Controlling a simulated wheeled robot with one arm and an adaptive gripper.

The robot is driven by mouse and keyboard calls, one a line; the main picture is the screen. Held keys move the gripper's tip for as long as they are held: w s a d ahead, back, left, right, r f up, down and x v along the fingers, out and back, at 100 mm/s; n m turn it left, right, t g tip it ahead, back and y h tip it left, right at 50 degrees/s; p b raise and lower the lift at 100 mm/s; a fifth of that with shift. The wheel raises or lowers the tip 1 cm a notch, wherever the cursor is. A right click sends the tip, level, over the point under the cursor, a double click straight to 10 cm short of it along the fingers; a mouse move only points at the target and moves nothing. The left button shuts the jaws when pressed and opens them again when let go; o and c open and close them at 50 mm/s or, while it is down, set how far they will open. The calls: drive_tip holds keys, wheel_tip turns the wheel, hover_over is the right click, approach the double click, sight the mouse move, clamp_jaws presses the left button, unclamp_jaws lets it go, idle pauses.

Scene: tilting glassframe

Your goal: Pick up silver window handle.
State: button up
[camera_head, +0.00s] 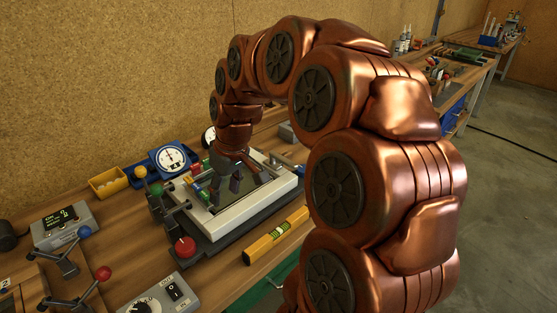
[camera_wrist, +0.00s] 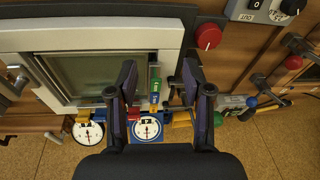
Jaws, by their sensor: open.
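A small silver handle-like piece (camera_wrist: 14,82) shows at the left edge of the wrist view, beside the frame; I cannot tell for sure that it is the window handle. I cannot make it out in the head view. The white window frame (camera_head: 250,217) with its glass pane lies flat on a dark fixture on the bench; the frame also shows in the wrist view (camera_wrist: 95,38).
A yellow spirit level (camera_head: 275,237) lies in front of the frame. A red knob (camera_head: 185,247), a blue-cased dial gauge (camera_head: 172,158) and a yellow bin (camera_head: 108,183) stand around the fixture. Coloured blocks (camera_wrist: 154,90) sit along the frame's edge. A switch box (camera_head: 165,296) stands at the front.

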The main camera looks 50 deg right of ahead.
drive_tip(key=w+d+t, duration=0.2)
drive_tip(key=w+d, duration=0.3)
drive_tip(key=d, duration=0.8)
drive_tip(key=m+h+p, duration=0.1)
hover_over(280, 156)
drive_tip(key=s, duration=0.1)
drive_tip(key=shift+s+a+r, duration=0.1)
drive_tip(key=shift+a+r, duration=0.15)
drive_tip(key=shift+a, duration=0.1)
drive_tip(key=shift+d+f, duration=0.15)
drive_tip(key=shift+d, duration=0.15)
drive_tip(key=shift+f, duration=0.35)
drive_tip(key=shift+p+x, duration=0.45)
drive_tip(key=shift+x, duration=0.35)
drive_tip(key=shift+f+p, duration=0.5)
drive_tip(key=shift+f, duration=0.1)
drive_tip(key=p+x, duration=0.1)
drive_tip(key=x, duration=0.3)
drive_tip(key=shift+d+f+p, duration=0.15)
drive_tip(key=shift+p, duration=0.2)
